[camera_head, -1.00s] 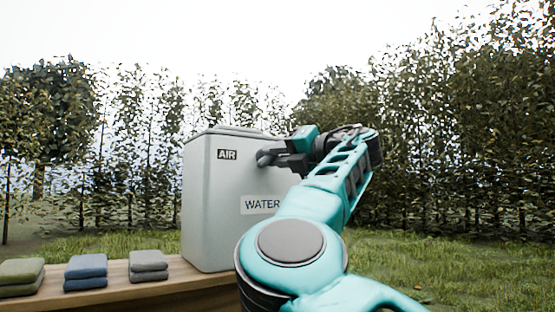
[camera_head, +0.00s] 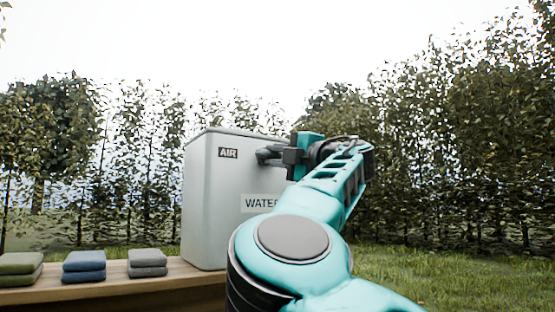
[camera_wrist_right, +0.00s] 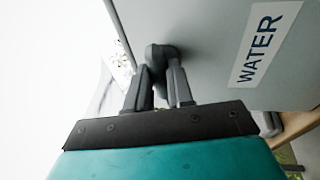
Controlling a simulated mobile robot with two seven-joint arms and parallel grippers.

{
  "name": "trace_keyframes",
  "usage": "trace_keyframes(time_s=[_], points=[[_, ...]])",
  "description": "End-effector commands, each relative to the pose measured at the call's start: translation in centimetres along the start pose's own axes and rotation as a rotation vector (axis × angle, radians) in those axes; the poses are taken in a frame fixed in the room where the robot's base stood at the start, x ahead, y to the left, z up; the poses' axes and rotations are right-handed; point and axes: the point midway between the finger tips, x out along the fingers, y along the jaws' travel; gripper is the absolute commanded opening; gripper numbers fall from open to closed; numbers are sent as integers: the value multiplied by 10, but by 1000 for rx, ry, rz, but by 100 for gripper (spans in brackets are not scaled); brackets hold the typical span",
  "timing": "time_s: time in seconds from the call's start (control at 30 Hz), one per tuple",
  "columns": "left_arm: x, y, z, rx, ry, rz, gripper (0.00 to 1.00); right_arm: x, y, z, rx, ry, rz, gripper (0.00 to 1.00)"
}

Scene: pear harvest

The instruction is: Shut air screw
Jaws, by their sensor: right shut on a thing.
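A light grey water container (camera_head: 208,200) stands upright on a wooden bench, with an "AIR" label (camera_head: 228,153) near its top and a "WATER" label (camera_head: 262,203) lower down. My right gripper (camera_head: 267,154) is at the upper front of the container, just right of the "AIR" label. In the right wrist view, the right gripper (camera_wrist_right: 158,75) is shut on a dark grey air screw (camera_wrist_right: 157,54) at the container's wall. The fingers hide part of the screw. My left gripper is not in view.
Folded cloths in green (camera_head: 20,268), blue (camera_head: 84,266) and grey (camera_head: 147,262) lie on the wooden bench (camera_head: 120,288) left of the container. Grass and rows of leafy trees (camera_head: 450,150) lie behind. The air above the container is free.

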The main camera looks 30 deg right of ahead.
Motion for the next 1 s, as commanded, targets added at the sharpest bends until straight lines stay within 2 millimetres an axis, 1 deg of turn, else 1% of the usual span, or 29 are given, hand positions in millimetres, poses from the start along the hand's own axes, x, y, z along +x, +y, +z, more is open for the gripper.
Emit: trace_keyframes(time_s=[0.5,0.53,0.7,0.8,1.0], points=[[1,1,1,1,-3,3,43,0,1,1,22,-7,7,0],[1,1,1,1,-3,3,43,0,1,1,22,-7,7,23],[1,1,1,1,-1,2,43,0,1,0,21,-6,6,39],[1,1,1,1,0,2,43,0,0,0,21,-6,5,47],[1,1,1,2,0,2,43,0,0,0,20,-5,4,47]])
